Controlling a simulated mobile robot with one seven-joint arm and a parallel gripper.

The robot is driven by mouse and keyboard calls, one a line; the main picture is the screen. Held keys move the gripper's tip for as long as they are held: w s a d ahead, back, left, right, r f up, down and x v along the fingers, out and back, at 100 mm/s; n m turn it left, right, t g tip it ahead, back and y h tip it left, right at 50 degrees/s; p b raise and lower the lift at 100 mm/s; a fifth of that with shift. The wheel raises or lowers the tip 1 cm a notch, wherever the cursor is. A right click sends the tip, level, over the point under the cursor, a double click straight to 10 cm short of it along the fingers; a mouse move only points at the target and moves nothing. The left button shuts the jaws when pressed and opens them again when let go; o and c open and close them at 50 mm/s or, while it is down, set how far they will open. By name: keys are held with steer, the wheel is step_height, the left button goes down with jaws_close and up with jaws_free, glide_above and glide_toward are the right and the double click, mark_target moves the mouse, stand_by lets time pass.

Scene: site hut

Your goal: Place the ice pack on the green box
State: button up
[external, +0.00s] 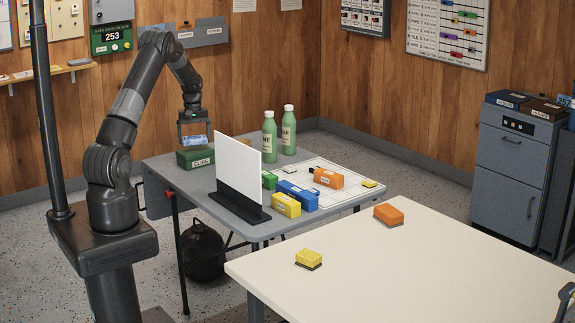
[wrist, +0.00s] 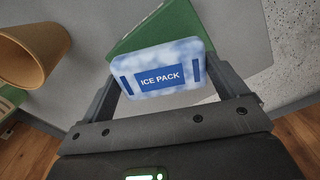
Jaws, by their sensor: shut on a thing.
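The ice pack (wrist: 158,68) is a pale blue and white block with a dark blue label, held between the two fingers of my gripper (wrist: 160,88) in the wrist view. In the external view my gripper (external: 193,130) points down, shut on the ice pack (external: 197,141), over the left part of the grey folding table. The green box (external: 195,158) stands on that table, directly below the ice pack. In the wrist view the green box (wrist: 152,30) shows behind the ice pack, partly hidden by it. I cannot tell whether the two touch.
A white upright panel (external: 239,165) on a dark foot stands just right of the green box. Two green bottles (external: 269,137), several coloured boxes and a white board share the grey table (external: 165,166). A tan cup (wrist: 35,52) shows at left in the wrist view.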

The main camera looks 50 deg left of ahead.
mark_target(194, 138)
steer(key=shift+f, duration=1.05)
steer(key=shift+f, duration=0.2)
steer(key=o, duration=0.8)
steer(key=shift+c, duration=0.2)
step_height(194, 138, up, 12)
steer(key=shift+r, duration=0.2)
